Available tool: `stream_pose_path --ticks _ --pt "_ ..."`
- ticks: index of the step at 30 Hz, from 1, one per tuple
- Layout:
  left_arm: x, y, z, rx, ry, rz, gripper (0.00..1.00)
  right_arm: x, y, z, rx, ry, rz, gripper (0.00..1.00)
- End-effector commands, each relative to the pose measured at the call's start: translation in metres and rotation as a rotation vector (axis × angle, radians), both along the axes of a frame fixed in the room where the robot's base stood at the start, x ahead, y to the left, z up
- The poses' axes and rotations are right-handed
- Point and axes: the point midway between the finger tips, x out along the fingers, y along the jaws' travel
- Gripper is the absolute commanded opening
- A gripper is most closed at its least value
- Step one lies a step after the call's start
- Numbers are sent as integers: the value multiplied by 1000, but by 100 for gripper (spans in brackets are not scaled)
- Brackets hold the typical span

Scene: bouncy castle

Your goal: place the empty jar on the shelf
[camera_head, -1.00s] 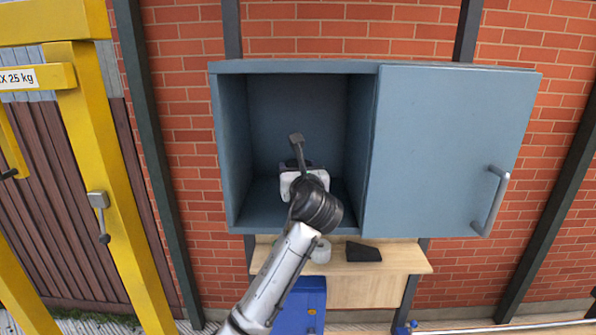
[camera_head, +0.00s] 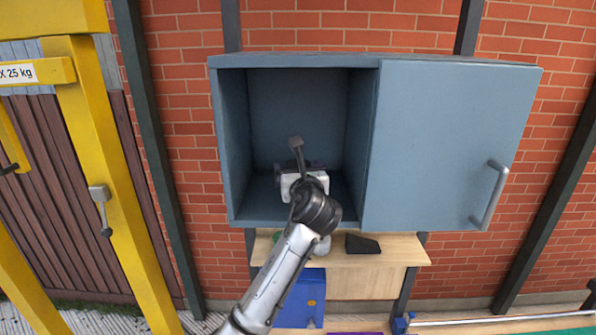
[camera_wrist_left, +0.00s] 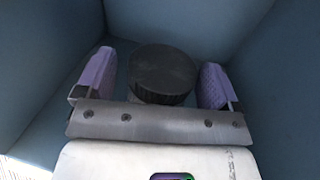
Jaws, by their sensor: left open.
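The jar's round black lid (camera_wrist_left: 163,75) shows between the two purple finger pads in the left wrist view. The jar's body is mostly hidden below the lid and behind the gripper. My left gripper (camera_head: 307,172) is inside the open left compartment of the blue-grey wall cabinet (camera_head: 235,215), just above its floor. Its fingers are open, one on each side of the lid, with gaps visible beside it. I cannot tell from these views whether the jar rests fully on the shelf floor. My right gripper is not in view.
The cabinet's right half is closed by a door (camera_head: 440,145) with a metal handle (camera_head: 491,195). Compartment walls stand close around my left gripper. Below is a wooden bench (camera_head: 400,252) with a black item (camera_head: 362,244). A yellow frame (camera_head: 90,170) stands at the left.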

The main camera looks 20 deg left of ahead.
Motion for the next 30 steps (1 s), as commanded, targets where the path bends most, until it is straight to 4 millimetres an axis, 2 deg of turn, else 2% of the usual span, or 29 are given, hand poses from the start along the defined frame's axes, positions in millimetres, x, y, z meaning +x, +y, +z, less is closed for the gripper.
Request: stream_pose_path --ticks 5,8,21,30 --pt "0 0 3 -1 0 0 88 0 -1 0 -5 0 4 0" --pt "-8 -5 0 -1 -2 -1 88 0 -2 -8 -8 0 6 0" --pt "-76 -44 0 0 -4 -2 88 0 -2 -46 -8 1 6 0" --pt "-101 -58 2 0 -1 -1 88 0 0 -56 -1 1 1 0"
